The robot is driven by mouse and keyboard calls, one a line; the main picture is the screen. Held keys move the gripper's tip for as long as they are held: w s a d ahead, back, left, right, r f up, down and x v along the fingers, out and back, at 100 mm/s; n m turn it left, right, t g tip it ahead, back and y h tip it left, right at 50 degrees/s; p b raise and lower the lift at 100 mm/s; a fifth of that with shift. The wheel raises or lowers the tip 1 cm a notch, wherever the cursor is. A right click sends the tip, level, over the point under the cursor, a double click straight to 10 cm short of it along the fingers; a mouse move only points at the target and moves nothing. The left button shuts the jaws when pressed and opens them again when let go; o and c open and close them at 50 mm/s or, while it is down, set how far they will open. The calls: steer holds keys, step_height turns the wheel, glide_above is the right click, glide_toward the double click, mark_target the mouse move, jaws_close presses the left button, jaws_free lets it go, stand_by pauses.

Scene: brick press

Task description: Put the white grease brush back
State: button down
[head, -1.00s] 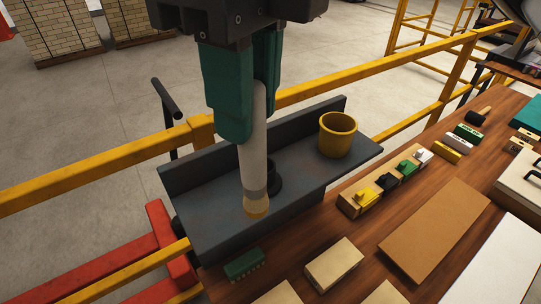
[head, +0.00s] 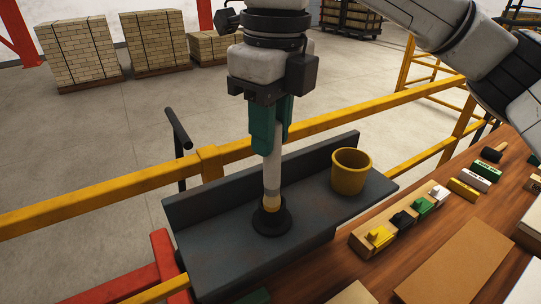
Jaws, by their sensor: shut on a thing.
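The white grease brush (head: 272,165) is upright in my gripper (head: 267,150), which is shut on the upper part of its handle. Its tan bristle end points down. It is at a black round holder (head: 284,222) on the grey shelf (head: 215,250). The bristle tip appears to be at or just inside the holder's opening; whether it touches the bottom is hidden.
A yellow cup (head: 350,172) stands on the shelf to the right of the holder. A yellow railing (head: 100,185) runs behind the shelf. A wooden block with coloured pieces (head: 400,222) lies on the brown table to the right. Brick pallets (head: 78,52) stand far back.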

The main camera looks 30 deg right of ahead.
steer(key=f+b, duration=0.1)
steer(key=f, duration=0.1)
steer(key=w+f+b, duration=0.1)
steer(key=f+b, duration=0.1)
steer(key=f, duration=0.1)
steer(key=shift+w+d+f, duration=0.2)
steer(key=shift+d+f, duration=0.15)
steer(key=shift+d, duration=0.05)
steer(key=shift+f, duration=0.3)
steer(key=c, duration=0.9)
jaws_free()
steer(key=shift+r, duration=0.1)
steer(key=shift+c, duration=0.2)
step_height(320, 180, up, 13)
glide_above(271, 159)
steer(key=w+d, duration=0.2)
steer(key=shift+a+r+b, duration=0.1)
steer(key=shift+a+b, duration=0.05)
steer(key=shift+b, duration=0.3)
